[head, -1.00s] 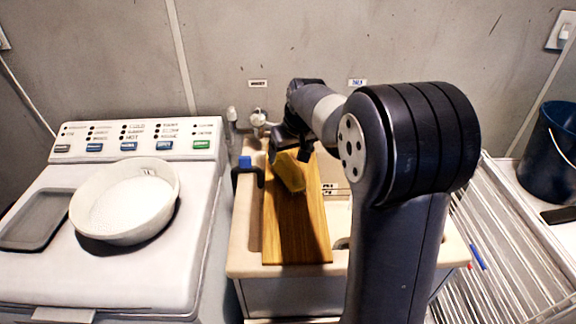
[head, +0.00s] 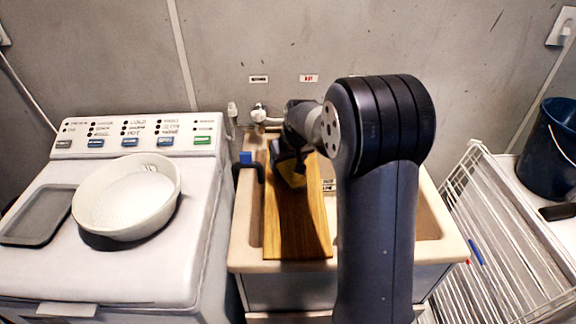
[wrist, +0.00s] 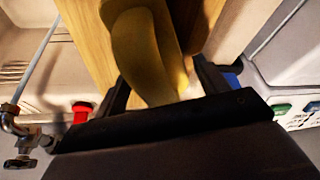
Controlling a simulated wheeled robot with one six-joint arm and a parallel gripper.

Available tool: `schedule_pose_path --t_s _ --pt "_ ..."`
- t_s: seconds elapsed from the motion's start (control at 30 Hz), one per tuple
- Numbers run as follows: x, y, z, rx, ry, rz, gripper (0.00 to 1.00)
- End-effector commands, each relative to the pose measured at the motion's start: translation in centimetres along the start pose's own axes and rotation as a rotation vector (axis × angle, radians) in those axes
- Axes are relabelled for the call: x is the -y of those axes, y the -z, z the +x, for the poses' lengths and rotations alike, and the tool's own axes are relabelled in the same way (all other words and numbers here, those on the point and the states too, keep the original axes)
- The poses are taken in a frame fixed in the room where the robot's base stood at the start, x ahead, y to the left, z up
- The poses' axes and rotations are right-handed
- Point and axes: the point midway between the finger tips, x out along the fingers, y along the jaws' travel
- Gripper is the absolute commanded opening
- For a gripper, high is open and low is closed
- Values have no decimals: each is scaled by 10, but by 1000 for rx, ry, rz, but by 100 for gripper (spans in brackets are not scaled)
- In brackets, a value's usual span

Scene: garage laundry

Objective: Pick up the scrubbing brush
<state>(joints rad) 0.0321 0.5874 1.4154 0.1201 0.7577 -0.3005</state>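A yellow object that I take for the scrubbing brush (head: 293,174) lies on a wooden board (head: 296,230) laid over the sink. My gripper is right above it in the head view and partly hides it. In the wrist view the yellow brush (wrist: 145,50) runs between the two fingers of my gripper (wrist: 163,88). The fingers stand apart, with board showing on both sides of the brush, so they look open around it. No bristles can be made out.
The sink's pale rim (head: 250,262) surrounds the board, with a tap (head: 260,116) behind. A washing machine holding a white bowl (head: 165,190) of powder and a grey tray (head: 38,216) stands left. A wire rack (head: 490,245) and blue bucket (head: 553,150) stand right.

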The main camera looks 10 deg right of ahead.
Motion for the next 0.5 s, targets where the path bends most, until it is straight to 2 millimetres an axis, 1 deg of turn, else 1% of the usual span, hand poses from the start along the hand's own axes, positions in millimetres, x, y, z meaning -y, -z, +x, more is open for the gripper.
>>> schedule_pose_path --t_s 0.03,0.07,0.5 --pt "0 0 0 0 0 0 66" --pt "0 0 0 0 0 0 63" --pt "0 0 -1 -1 0 0 27"
